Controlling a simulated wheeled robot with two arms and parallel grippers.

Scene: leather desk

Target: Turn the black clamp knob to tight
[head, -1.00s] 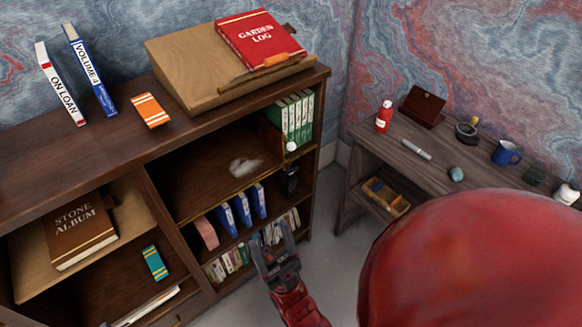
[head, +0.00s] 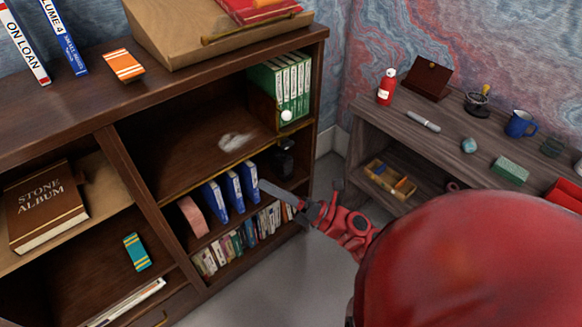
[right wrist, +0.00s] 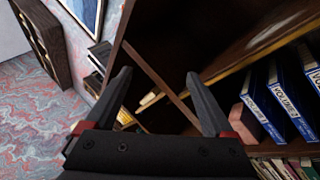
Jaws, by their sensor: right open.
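A small dark object (head: 283,158), probably the black clamp knob, sits in shadow inside the right end of the bookcase, below the green binders. Its shape and setting are too dark to make out. My right gripper (head: 270,190) is just below and in front of it, near the blue volumes, with its fingers pointing left. In the right wrist view the right gripper (right wrist: 158,76) is open, with nothing between its fingers. I cannot make out the knob in that view. My left gripper is not in view.
The bookcase (head: 70,118) holds blue volumes (head: 234,190), green binders (head: 296,88) and a row of small books (head: 245,236). A side desk (head: 440,140) stands at the right. Grey floor (head: 300,280) is clear between them.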

